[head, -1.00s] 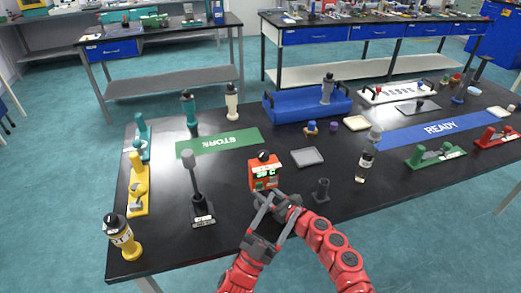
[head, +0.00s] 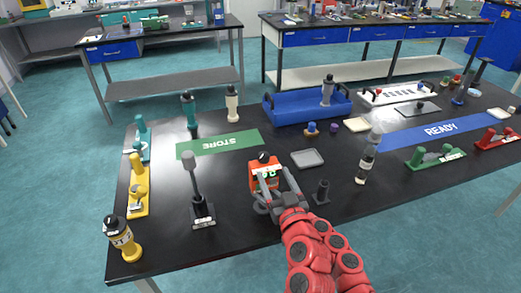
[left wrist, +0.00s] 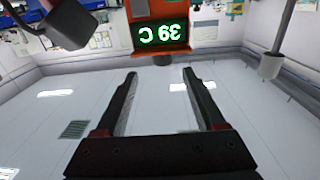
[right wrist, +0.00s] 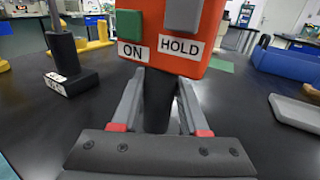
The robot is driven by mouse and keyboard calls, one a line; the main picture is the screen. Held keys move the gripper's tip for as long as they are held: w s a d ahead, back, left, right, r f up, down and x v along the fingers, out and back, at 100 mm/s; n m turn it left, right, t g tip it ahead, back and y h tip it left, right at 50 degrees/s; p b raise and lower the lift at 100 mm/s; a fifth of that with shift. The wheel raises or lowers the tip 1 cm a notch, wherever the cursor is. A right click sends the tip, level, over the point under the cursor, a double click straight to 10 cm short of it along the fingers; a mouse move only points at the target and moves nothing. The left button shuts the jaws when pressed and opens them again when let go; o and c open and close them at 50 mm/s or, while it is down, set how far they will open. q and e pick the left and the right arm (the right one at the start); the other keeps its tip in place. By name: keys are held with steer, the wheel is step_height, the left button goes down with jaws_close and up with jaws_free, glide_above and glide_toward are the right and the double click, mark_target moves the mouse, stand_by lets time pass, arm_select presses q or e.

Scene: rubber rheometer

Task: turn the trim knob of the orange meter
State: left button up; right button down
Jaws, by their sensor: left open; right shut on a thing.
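The dark knob (left wrist: 163,60) lies just beyond the gap between the fingertips of my left gripper (left wrist: 160,74), which is open and empty. In the right wrist view my right gripper (right wrist: 160,88) is shut on the meter's black handle (right wrist: 158,105), below the ON and HOLD buttons.
A dark post on a labelled base (head: 202,215) stands left of the meter. A small dark holder (head: 321,191) and a grey tray (head: 308,158) are to its right. A clear bottle (head: 366,165) stands farther right. The green STORE mat (head: 240,140) lies behind.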

mark_target(262, 153)
arm_select(q)
steer(key=x, duration=1.1)
steer(key=shift+w+a, duration=0.25)
steer(key=shift+w, duration=0.1)
jaws_close()
